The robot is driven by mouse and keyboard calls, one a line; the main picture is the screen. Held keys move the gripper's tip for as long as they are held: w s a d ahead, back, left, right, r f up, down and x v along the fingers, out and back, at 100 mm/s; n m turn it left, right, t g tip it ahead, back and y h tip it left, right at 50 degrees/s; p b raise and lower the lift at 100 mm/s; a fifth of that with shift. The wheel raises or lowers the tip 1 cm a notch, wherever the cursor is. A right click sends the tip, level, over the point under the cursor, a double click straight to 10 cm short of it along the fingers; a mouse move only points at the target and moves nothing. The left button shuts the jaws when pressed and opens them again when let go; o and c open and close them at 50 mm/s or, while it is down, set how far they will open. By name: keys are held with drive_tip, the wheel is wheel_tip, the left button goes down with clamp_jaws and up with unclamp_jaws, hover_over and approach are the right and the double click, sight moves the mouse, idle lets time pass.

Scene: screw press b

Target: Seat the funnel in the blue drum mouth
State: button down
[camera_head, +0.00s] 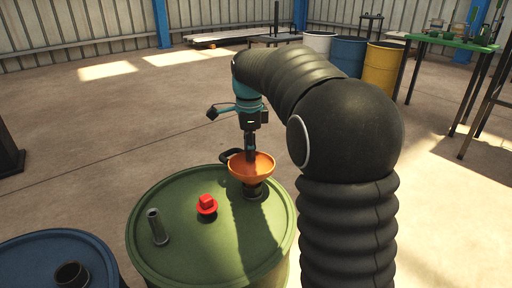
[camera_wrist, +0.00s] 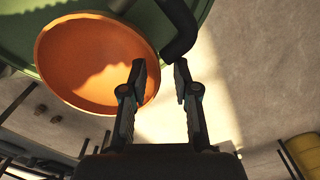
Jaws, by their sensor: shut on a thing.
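The orange funnel (camera_head: 262,168) is over the right part of the green drum's top, upright, with its lower end at a dark fitting (camera_head: 254,193). I cannot tell whether it rests in it or hangs just above. In the wrist view the funnel's bowl (camera_wrist: 90,60) fills the upper left, with a black curved handle (camera_wrist: 184,38) beside it.
The green drum (camera_head: 180,225) also carries a red cap (camera_head: 207,204) and an upright grey pipe (camera_head: 157,226). A white, a blue and a yellow drum (camera_head: 383,68) stand at the back right, near a green table (camera_head: 450,40).

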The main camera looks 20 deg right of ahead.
drive_tip(key=shift+r+p, duration=0.35)
drive_tip(key=shift+p, duration=0.1)
drive_tip(key=shift+r, duration=0.15)
drive_tip(key=shift+a+r+p, duration=0.15)
drive_tip(key=shift+r+p, duration=0.4)
drive_tip(key=shift+p, duration=0.1)
drive_tip(key=shift+s+r+p, duration=0.1)
drive_tip(key=shift+r+p, duration=0.5)
drive_tip(key=shift+p, duration=0.05)
drive_tip(key=shift+r+p, duration=0.35)
drive_tip(key=shift+r, duration=1.15)
drive_tip(key=shift+r, duration=0.1)
drive_tip(key=shift+r, duration=0.25)
drive_tip(key=shift+r, duration=0.1)
idle(0.5)
